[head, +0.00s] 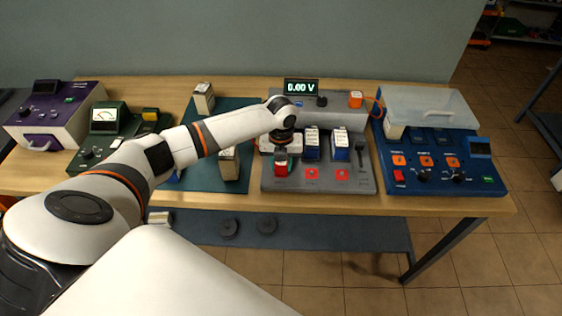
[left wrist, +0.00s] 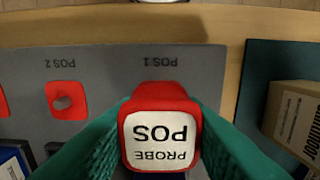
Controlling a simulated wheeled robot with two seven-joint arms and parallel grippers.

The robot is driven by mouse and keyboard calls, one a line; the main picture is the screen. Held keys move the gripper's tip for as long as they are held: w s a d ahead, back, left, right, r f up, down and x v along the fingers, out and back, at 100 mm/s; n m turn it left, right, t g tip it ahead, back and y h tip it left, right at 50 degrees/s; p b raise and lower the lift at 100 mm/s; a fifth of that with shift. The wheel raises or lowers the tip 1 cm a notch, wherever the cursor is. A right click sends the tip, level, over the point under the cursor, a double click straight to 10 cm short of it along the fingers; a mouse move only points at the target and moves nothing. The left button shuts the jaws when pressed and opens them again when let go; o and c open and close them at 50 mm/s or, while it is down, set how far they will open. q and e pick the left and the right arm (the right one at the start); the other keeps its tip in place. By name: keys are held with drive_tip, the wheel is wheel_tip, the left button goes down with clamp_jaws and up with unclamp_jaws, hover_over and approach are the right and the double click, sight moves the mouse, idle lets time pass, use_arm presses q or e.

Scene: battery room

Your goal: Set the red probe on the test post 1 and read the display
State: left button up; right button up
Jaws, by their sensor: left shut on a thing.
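The red probe (left wrist: 160,140), topped by a white label reading "PROBE POS", is held between the green fingers of my left gripper (left wrist: 160,150) in the left wrist view. In the head view, the gripper (head: 282,150) and the probe (head: 281,168) are at the left front of the grey test panel (head: 318,185). The label "POS 1" (left wrist: 159,62) lies just beyond the probe, and the post 1 itself is hidden under it. I cannot tell whether they touch. The post 2 (left wrist: 67,100) shows bare and red. The display (head: 300,87) reads 0.00 V.
Blue-and-white blocks (head: 340,146) stand on the panel right of my gripper. A black handle (head: 360,147) stands at its right. A blue panel (head: 440,180) is further right. A beige box (left wrist: 292,118) is on the green mat (head: 205,180). Bare wood runs along the table's front.

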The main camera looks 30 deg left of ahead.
idle(0.8)
use_arm(q)
drive_tip(key=shift+f, duration=0.1)
idle(0.3)
drive_tip(key=shift+f, duration=0.55)
drive_tip(key=o, duration=0.7)
drive_tip(key=shift+r, duration=0.15)
wheel_tip(320, 180, up, 11)
drive_tip(key=p, duration=1)
